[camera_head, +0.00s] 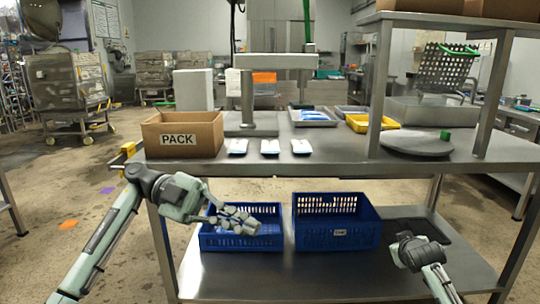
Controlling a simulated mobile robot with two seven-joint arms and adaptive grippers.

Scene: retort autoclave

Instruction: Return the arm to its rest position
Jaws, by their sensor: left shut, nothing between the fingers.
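My left arm comes in from the lower left. My right arm (430,262) shows at the lower right, over the lower shelf. Its gripper fingers cannot be made out clearly.
The steel table (300,168) carries an open PACK box (182,134), several white-and-blue packets (270,147), a yellow tray (372,123) and a round grey plate (415,143). A second blue crate (336,236) stands on the lower shelf. The shelf front is clear.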

